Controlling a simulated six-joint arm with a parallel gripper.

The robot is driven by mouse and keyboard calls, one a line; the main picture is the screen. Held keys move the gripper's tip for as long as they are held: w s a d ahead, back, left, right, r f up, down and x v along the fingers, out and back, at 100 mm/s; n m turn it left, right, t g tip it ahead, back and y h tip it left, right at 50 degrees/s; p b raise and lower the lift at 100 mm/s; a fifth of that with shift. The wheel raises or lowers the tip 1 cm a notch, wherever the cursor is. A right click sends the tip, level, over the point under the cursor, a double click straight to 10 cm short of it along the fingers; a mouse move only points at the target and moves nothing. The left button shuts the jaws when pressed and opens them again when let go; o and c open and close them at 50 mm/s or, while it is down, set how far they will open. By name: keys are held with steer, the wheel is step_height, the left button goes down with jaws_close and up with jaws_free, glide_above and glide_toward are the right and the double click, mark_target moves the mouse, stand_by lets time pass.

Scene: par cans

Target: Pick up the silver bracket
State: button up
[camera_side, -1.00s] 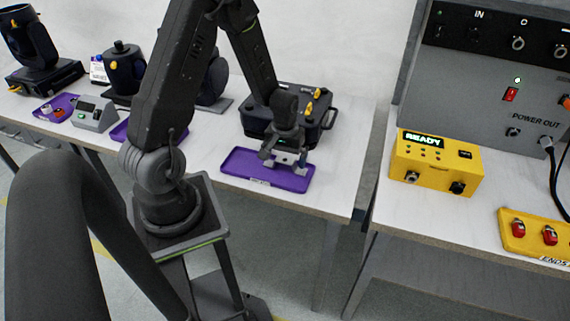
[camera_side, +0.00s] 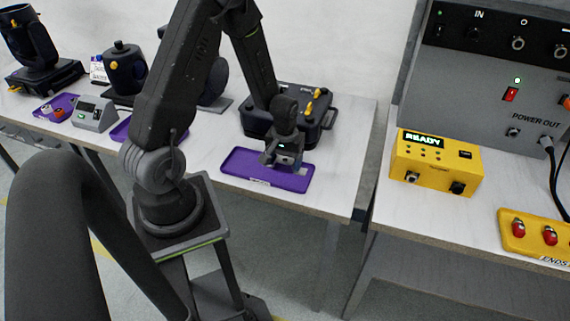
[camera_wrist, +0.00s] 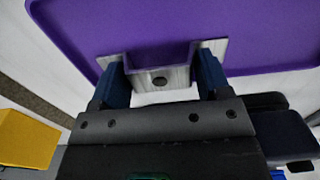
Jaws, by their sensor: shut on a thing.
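The silver bracket (camera_wrist: 150,80) shows in the wrist view as a bright metal piece with a dark hole, between the two blue fingertips. My gripper (camera_wrist: 161,84) is shut on it, one finger at each side. In the side view my gripper (camera_side: 285,165) is over the right part of the purple tray (camera_side: 245,172), and a pale bit of the bracket (camera_side: 303,171) shows at its right. The purple tray (camera_wrist: 240,25) fills the top of the wrist view. I cannot tell whether the bracket touches the tray.
A black case (camera_side: 318,128) with yellow parts stands just behind the tray. A yellow box (camera_side: 436,165) reading READY sits on the table to the right, across a gap. The white table in front of the tray is clear.

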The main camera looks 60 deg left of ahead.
mark_target(283, 159)
steer(key=shift+r, duration=0.5)
steer(key=r, duration=0.3)
steer(key=shift+s+a+r, duration=0.25)
steer(key=shift+r, duration=0.1)
steer(key=s+a+r, duration=0.6)
steer(key=s, duration=0.2)
steer(key=shift+s+a+r, duration=0.2)
steer(key=shift+s+a, duration=0.15)
steer(key=shift+s, duration=0.05)
steer(key=w+a+r+m, duration=0.1)
steer(key=w+a+m, duration=0.1)
steer(key=w, duration=0.1)
steer(key=w+a+r+m, duration=0.1)
steer(key=w+a+m, duration=0.1)
steer(key=w+m, duration=0.1)
steer(key=w+a+r+m, duration=0.1)
steer(key=w+a+m, duration=0.1)
steer(key=w, duration=0.2)
steer(key=shift+w+a+m, duration=0.15)
steer(key=shift+w+m, duration=0.2)
steer(key=shift+m, duration=0.05)
steer(key=w+a+r+m, duration=0.3)
steer(key=w+m, duration=0.7)
steer(key=w, duration=0.2)
steer(key=shift+f, duration=3.05)
